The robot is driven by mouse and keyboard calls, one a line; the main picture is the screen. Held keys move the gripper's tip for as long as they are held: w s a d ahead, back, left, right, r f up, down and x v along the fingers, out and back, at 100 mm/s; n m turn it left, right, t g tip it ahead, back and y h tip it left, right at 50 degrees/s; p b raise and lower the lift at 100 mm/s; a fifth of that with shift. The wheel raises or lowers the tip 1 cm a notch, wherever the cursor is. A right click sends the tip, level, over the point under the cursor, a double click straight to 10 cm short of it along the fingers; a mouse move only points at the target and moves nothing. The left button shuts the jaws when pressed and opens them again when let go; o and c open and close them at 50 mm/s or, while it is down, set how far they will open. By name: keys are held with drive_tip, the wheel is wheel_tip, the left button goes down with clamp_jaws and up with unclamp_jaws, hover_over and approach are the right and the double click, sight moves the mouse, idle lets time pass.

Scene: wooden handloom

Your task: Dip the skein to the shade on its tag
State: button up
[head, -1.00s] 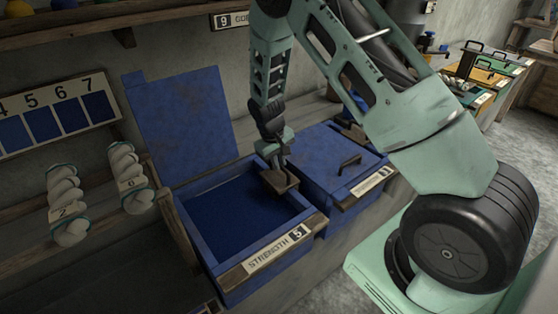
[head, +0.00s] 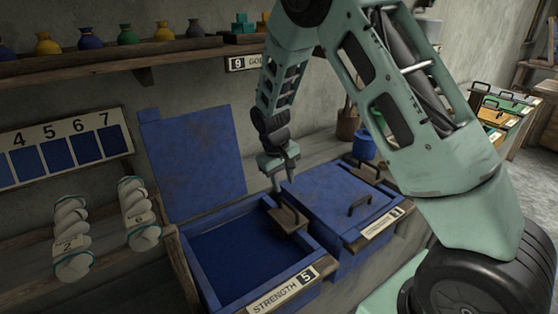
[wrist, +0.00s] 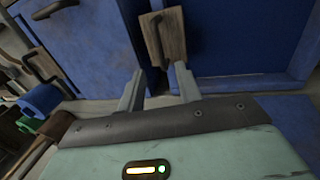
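Two pale twisted skeins hang on the rack at left in the head view, one with a tag reading 2 (head: 72,262) and one with a tag that looks like 6 (head: 133,199). The open blue vat (head: 205,282) holds dark blue liquid and bears a label STRENGTH 5. A wooden block with a dark handle (head: 290,219) sits at the vat's right rim; it also shows in the wrist view (wrist: 172,38). My gripper (head: 278,187) is just above and behind that block, its fingers apart and empty. In the wrist view my gripper's fingertips (wrist: 158,76) stand apart, short of the block.
A second blue vat with a closed lid (head: 335,200) stands just right of the open one. The raised lid (head: 195,155) leans at the back. A board of blue shades numbered 4 to 7 (head: 70,145) hangs at left.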

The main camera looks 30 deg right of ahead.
wheel_tip(320, 180, up, 8)
drive_tip(key=a, duration=0.1)
drive_tip(key=shift+a, duration=0.35)
idle(3.7)
